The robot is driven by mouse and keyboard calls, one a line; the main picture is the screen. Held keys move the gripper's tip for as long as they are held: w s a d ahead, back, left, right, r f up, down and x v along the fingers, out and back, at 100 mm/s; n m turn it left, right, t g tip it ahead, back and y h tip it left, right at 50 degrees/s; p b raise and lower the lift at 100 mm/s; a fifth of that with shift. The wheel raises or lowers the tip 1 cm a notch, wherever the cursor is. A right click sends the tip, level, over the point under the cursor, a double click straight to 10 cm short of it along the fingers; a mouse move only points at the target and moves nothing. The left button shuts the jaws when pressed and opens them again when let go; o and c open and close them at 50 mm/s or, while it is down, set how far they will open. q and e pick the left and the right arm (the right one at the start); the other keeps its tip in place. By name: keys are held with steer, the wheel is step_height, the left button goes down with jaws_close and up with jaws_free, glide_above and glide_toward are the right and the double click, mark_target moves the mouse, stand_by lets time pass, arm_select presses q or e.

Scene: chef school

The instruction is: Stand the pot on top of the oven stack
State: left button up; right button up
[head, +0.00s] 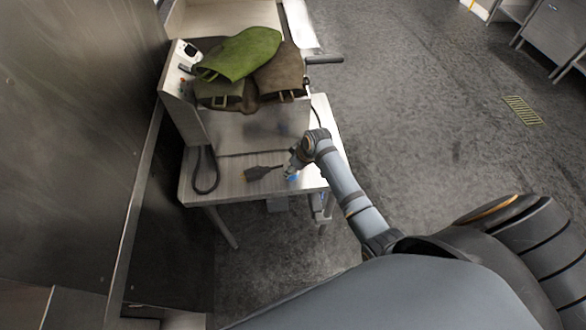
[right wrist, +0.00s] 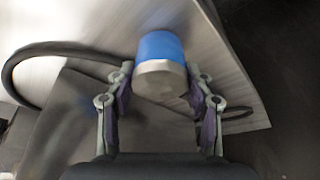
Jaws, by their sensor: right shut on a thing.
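A small blue pot (head: 291,177) with a silver end is at the front of the table, at my right gripper (head: 294,163). In the right wrist view the blue pot (right wrist: 160,50) is between the two fingers of my right gripper (right wrist: 161,92), which is shut on it. I cannot tell whether the pot touches the table. The oven stack (head: 230,134) is a metal box shape on the table, left of and behind my right gripper. Green and brown oven mitts (head: 240,55) lie on top of it. My left gripper is not in view.
The table (head: 225,186) has a little bare room at its front. A dark brush-like tool (head: 262,172) lies just left of the gripper. A black cable (head: 205,185) loops at the table's left front. A metal wall (head: 70,140) rises at left; open floor lies right.

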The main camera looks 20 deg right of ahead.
steer(key=o, duration=1.4)
